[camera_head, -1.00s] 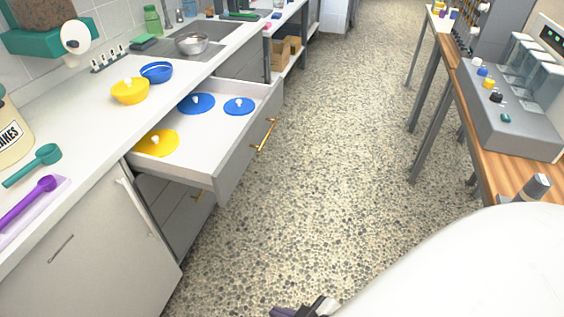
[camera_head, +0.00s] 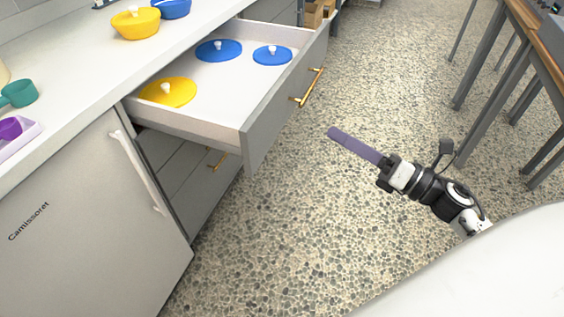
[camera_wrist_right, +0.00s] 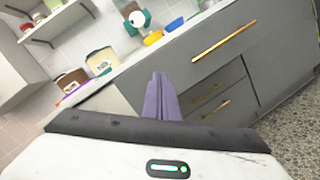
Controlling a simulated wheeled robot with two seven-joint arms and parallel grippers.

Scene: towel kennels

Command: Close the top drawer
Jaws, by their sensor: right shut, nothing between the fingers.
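The top drawer (camera_head: 262,130) stands pulled out from under the counter in the head view. It holds blue lids and a yellow lid (camera_head: 170,92). Its brass handle (camera_head: 309,87) is on the front panel. In the right wrist view the drawer front (camera_wrist_right: 205,58) and its handle (camera_wrist_right: 224,40) show ahead and to the right. My right gripper (camera_head: 334,133) is shut and empty, its purple fingers pointing toward the drawer front, apart from it over the floor. The fingers also show in the right wrist view (camera_wrist_right: 161,92). My left gripper is not in view.
A yellow pot (camera_head: 136,24) and a blue pot (camera_head: 170,8) stand on the counter (camera_head: 70,80) above. Lower drawers (camera_head: 200,185) sit beneath the open one. A table with metal legs (camera_head: 490,70) stands at the right. The floor between is clear.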

